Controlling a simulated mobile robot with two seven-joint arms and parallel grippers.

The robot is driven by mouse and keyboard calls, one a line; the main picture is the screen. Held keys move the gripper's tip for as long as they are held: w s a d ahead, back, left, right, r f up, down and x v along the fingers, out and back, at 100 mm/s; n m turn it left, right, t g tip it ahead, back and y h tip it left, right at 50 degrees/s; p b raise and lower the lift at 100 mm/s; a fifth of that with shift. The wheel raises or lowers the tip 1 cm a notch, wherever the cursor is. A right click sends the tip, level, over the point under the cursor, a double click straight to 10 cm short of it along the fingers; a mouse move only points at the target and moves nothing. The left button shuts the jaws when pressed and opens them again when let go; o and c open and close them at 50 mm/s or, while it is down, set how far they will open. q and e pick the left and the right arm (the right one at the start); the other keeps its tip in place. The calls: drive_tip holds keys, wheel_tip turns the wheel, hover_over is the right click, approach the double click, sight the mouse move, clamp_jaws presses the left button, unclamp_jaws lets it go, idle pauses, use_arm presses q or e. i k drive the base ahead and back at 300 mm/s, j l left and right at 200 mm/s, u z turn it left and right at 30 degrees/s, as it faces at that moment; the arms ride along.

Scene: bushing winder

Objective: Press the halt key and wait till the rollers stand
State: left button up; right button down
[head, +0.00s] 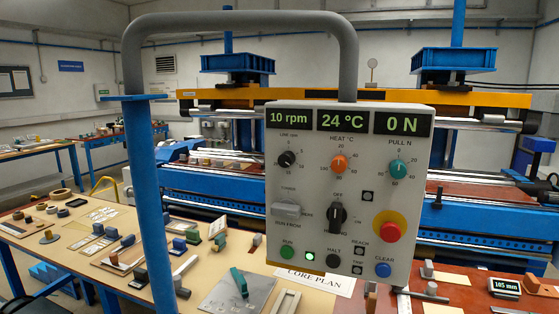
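The control panel (345,150) hangs from a grey bent tube. The halt key (333,261) is a black round button under the label HALT, low on the panel, standing free with nothing touching it. The left display (288,118) reads 10 rpm. A small green lamp (309,256) between the green RUN button (286,253) and the halt key is lit. A steel roller (455,125) runs across the machine behind the panel; one picture does not show whether it turns. Neither of my grippers can be made out in the head view.
A red mushroom button (390,231) on a yellow base and a blue CLEAR button (383,270) sit right of the halt key. A blue post (148,210) stands left of the panel. The table (75,240) below carries many small blocks and a grey plate (237,292).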

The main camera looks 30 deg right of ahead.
sight(333, 261)
drive_tip(key=z, duration=1.5)
